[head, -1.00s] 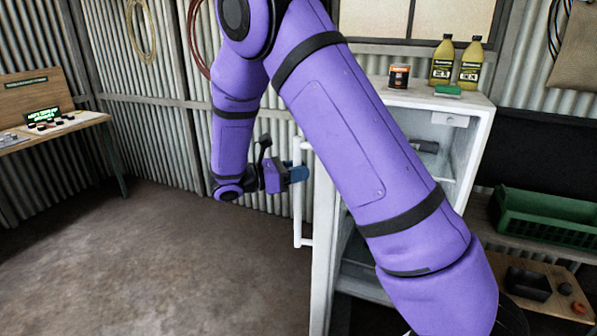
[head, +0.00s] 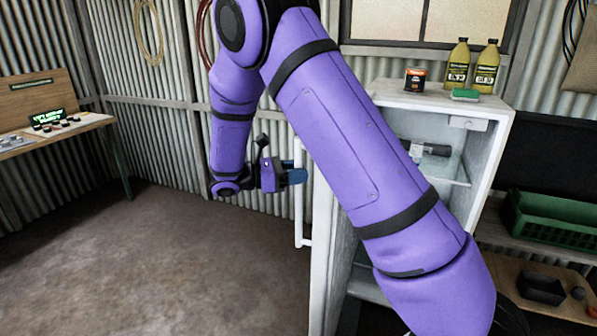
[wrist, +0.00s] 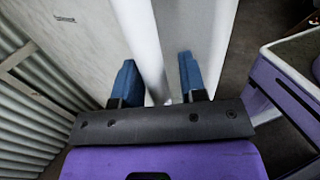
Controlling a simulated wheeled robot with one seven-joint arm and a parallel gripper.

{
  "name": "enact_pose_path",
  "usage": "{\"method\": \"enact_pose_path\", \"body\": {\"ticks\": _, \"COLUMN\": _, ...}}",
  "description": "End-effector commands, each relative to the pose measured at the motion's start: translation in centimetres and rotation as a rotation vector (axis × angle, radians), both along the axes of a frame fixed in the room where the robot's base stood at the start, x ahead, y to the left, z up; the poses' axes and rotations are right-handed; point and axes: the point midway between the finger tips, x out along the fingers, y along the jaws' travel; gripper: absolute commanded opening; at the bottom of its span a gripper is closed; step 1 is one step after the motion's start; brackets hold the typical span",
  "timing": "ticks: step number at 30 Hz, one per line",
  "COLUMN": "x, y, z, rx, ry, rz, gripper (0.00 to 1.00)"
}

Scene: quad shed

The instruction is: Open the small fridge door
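The small white fridge (head: 489,160) stands at the right, its door (head: 322,245) swung well open toward me. The door's white vertical bar handle (head: 299,225) is on the door's left side; it also shows in the wrist view (wrist: 143,40). My gripper (head: 296,177) is at the middle of the handle. In the wrist view its two blue fingers (wrist: 160,78) are apart, with the bar between them, close to the left finger and with a gap to the right one. Whether the left finger touches the bar is unclear. My arm hides part of the door and fridge interior.
A can (head: 415,80), two yellow-green bottles (head: 471,66) and a green sponge-like block (head: 465,95) stand on the fridge top. A dark cylindrical object (head: 432,150) lies inside. A green crate (head: 555,218) is at right, a workbench (head: 60,131) at left. The floor left is clear.

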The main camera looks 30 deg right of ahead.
Motion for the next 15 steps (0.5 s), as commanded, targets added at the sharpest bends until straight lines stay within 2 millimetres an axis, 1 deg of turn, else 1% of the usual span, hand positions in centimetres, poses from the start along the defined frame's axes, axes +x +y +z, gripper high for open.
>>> {"method": "enact_pose_path", "body": {"ticks": 10, "x": 0.1, "y": -0.2, "z": 0.0, "rx": -0.002, "ry": -0.004, "rz": -0.003, "gripper": 0.48}}
{"method": "enact_pose_path", "body": {"ticks": 13, "x": 0.3, "y": 0.3, "z": 0.0, "rx": -0.002, "ry": -0.004, "rz": -0.001, "gripper": 0.48}}
{"method": "enact_pose_path", "body": {"ticks": 15, "x": 0.6, "y": 1.2, "z": 0.0, "rx": -0.002, "ry": -0.004, "rz": -0.001, "gripper": 0.48}}
